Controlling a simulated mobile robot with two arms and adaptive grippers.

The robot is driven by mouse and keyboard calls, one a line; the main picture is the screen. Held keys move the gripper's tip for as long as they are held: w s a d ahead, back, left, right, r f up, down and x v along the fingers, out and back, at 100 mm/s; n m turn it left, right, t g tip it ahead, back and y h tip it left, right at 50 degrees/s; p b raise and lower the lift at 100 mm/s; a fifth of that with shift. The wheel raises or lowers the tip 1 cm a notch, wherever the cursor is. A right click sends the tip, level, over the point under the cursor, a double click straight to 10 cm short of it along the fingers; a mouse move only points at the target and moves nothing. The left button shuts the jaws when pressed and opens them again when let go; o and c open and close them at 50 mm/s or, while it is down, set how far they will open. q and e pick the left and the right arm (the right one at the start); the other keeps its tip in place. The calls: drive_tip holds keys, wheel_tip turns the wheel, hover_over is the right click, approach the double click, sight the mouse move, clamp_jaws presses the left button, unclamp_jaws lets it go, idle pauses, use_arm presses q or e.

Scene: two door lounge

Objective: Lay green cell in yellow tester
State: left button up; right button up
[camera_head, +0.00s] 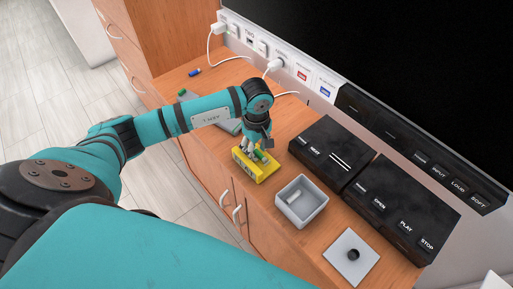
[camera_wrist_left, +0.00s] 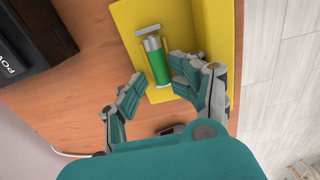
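The yellow tester (camera_head: 268,173) stands on the wooden counter. In the left wrist view its yellow body (camera_wrist_left: 130,20) frames a recess. The green cell (camera_wrist_left: 158,62), green with a silver end, lies lengthwise in the recess, its silver end by a grey contact piece (camera_wrist_left: 148,30). It also shows in the head view (camera_head: 261,156). My left gripper (camera_wrist_left: 156,84) is open directly over the tester. The right-hand finger is close beside the cell; whether it touches is unclear. The left-hand finger stands apart from it. My right gripper is out of view.
A grey open box (camera_head: 318,217) with a pale object inside stands right of the tester. Black devices (camera_head: 333,150) line the back. A light plate with a dark round part (camera_head: 351,257) lies at the right. A blue cell (camera_head: 194,72) lies far left. Plugs and cables are behind.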

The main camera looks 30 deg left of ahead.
sight(256, 151)
use_arm(q)
drive_tip(key=shift+s+f, duration=0.4)
drive_tip(key=shift+r+p, duration=0.2)
drive_tip(key=shift+p, duration=0.2)
drive_tip(key=shift+r+p, duration=0.5)
drive_tip(key=shift+p, duration=0.05)
wheel_tip(256, 151, up, 12)
drive_tip(key=b, duration=0.2)
drive_tip(key=shift+w, duration=0.15)
drive_tip(key=shift+a, duration=0.1)
